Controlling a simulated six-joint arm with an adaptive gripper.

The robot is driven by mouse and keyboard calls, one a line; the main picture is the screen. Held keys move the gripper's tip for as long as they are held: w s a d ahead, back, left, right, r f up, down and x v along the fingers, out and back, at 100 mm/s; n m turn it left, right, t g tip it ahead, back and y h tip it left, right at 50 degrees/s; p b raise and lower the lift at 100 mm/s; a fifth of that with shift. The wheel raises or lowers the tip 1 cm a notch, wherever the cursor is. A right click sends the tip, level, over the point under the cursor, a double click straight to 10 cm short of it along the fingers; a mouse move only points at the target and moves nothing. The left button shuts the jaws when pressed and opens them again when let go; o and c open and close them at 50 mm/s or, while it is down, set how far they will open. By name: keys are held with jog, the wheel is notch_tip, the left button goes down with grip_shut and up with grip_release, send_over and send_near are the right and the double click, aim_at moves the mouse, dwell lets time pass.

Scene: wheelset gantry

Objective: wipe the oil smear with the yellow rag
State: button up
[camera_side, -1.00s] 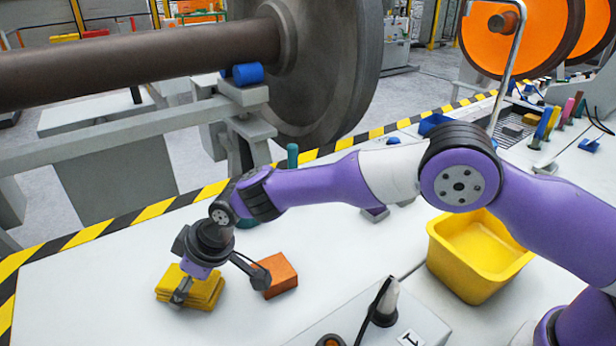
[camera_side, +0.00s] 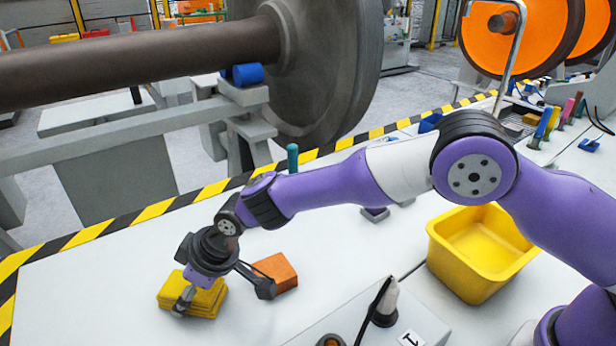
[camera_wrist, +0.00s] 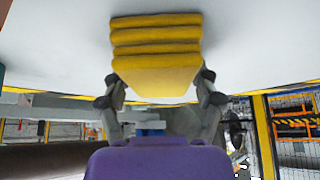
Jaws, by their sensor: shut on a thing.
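The yellow rag (camera_side: 207,302) is a folded, layered pad at the left front of the white bench. It also shows in the wrist view (camera_wrist: 156,50), between the two fingers. My gripper (camera_side: 225,291) points down over the rag and is shut on it, one finger on each side; the wrist view also shows my gripper (camera_wrist: 160,92). The rag is at or just above the bench top; I cannot tell whether it touches. No oil smear is visible in either view.
An orange block (camera_side: 276,270) lies close to the right finger. A yellow bin (camera_side: 470,285) stands empty at the right. A grey box with a plug (camera_side: 386,300) is at the front. A teal peg (camera_side: 293,157) stands near the striped back edge. The bench left of the rag is clear.

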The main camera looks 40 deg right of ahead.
jog(key=shift+s+d+f, duration=0.1)
jog(key=shift+s+f, duration=0.2)
jog(key=shift+f, duration=0.1)
jog(key=shift+w+r, duration=0.15)
jog(key=shift+r, duration=3.05)
jog(key=shift+r, duration=0.15)
jog(key=shift+r, duration=1.4)
